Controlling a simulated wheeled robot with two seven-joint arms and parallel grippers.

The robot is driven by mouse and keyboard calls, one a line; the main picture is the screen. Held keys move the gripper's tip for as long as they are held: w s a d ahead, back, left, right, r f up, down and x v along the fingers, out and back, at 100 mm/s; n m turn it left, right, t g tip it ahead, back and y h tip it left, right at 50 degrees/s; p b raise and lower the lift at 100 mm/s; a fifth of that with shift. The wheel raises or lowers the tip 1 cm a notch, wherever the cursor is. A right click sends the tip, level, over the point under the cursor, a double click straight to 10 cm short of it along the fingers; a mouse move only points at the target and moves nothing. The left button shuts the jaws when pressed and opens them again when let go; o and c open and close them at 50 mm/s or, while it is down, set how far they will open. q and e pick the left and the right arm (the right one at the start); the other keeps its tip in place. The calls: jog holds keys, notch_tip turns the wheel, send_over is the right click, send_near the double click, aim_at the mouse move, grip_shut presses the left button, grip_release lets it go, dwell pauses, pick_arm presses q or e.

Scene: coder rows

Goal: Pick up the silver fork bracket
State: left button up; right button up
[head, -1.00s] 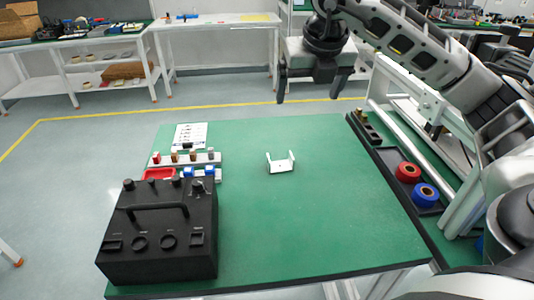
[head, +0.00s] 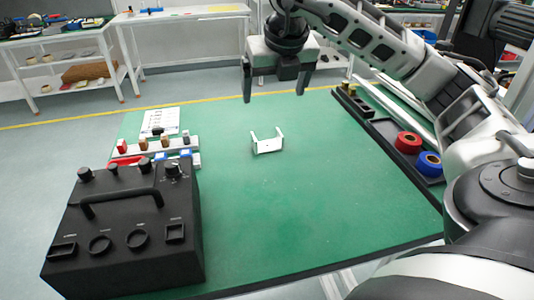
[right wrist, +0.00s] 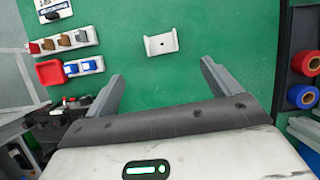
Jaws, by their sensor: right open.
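The silver fork bracket (head: 267,145) is a small pale U-shaped piece lying alone on the green table (head: 290,215), with its two prongs pointing up in the head view. It also shows in the right wrist view (right wrist: 161,43), beyond the fingertips and between their lines. My right gripper (head: 274,92) is open and empty, held above the table's far part, with the bracket below it. Its two fingers show spread apart in the right wrist view (right wrist: 160,72). My left gripper is not in view.
A black control box (head: 125,235) with a handle stands at the front left. Behind it are a white rack (head: 128,148) with several knobs, a red tray (right wrist: 50,73) and a printed sheet (head: 160,121). A dark tray (head: 380,127) with red and blue rolls lies right. The table around the bracket is clear.

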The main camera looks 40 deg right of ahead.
send_near(265, 142)
jog(key=shift+w+f, duration=0.3)
jog(key=shift+f, duration=0.25)
jog(key=shift+x, duration=2.6)
jog(key=shift+s, duration=0.2)
jog(key=c, duration=1.1)
